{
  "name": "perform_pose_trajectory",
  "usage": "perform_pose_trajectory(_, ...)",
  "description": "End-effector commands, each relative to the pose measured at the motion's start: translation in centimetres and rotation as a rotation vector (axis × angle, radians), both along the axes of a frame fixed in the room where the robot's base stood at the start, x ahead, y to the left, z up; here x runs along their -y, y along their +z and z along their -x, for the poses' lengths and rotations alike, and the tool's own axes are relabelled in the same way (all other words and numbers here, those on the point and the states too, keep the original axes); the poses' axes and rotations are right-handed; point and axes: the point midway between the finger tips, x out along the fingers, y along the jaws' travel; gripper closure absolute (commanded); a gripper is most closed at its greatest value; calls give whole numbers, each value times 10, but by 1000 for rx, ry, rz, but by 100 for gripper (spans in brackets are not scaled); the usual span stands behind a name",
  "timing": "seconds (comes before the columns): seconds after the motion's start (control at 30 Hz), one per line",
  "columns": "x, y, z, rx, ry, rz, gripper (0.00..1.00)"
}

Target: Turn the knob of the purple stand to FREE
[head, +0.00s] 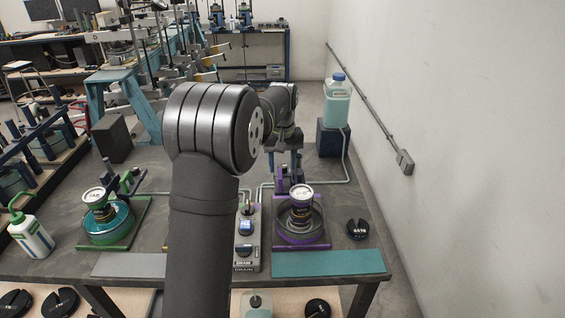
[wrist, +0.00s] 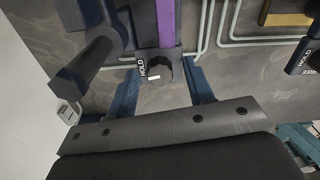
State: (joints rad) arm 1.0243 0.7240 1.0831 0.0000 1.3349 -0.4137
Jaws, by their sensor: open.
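The purple stand (head: 324,243) is on the right of the bench in the head view, with a gauge-topped cylinder in its ring. Its purple upright (wrist: 153,58) shows in the wrist view, ending in a dark block with a round black knob (wrist: 163,68). The word HOLD is readable beside the knob; FREE cannot be read there. A small white mark shows at the knob's lower edge. My gripper (wrist: 160,75) is open, its two blue fingers on either side of the knob in the picture. Contact cannot be told. In the head view my gripper (head: 283,160) is behind the stand, partly hidden.
A green stand (head: 122,232) is at left. A jug (head: 337,105) sits on a dark block behind. Pipes cross the bench top.

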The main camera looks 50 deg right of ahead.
Motion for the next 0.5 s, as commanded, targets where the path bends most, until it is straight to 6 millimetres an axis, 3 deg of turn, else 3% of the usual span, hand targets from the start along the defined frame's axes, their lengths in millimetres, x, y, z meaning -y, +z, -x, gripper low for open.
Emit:
perform_pose_trajectory(0.07,0,0,0,0,0,0,54)
perform_pose_trajectory(0.2,0,0,0,0,0,0,82)
perform_pose_trajectory(0.3,0,0,0,0,0,0,97)
perform_pose_trajectory(0.5,0,1,0,0,11,0,97)
